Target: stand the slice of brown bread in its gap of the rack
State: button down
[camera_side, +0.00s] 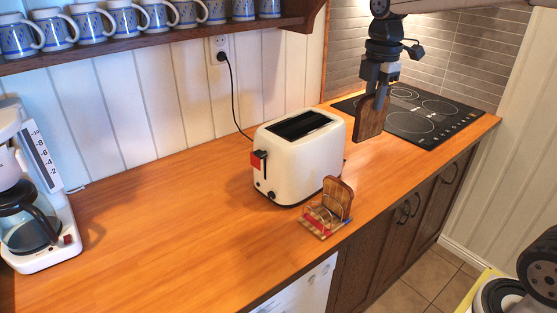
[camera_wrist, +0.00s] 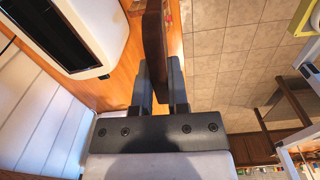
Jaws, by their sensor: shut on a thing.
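My gripper (camera_side: 380,88) is shut on a slice of brown bread (camera_side: 370,120). The slice hangs upright, high above the counter, to the right of and above the toaster in the side view. In the wrist view the slice (camera_wrist: 155,40) shows edge-on between the two fingers of my gripper (camera_wrist: 158,88).
A white toaster (camera_side: 300,160) stands just behind the rack, its top also visible in the wrist view (camera_wrist: 75,35). A black cooktop (camera_side: 425,120) lies at the right, a coffee maker (camera_side: 35,200) at the left. A shelf of mugs (camera_side: 125,20) hangs above. The counter's left middle is clear.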

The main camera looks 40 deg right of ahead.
jog(key=shift+a, duration=0.1)
jog(key=s+a+f+m, duration=0.8)
jog(key=s+f+m, duration=0.1)
jog(key=m, duration=0.8)
jog(key=shift+s+a+f, duration=0.35)
jog(key=shift+s+a, duration=0.05)
jog(key=shift+s, duration=0.2)
jog(key=w+f, duration=0.9)
jog(key=w, duration=0.4)
jog(key=shift+w+a+f, duration=0.2)
jog(key=shift+w+a, duration=0.05)
jog(key=shift+a, duration=0.1)
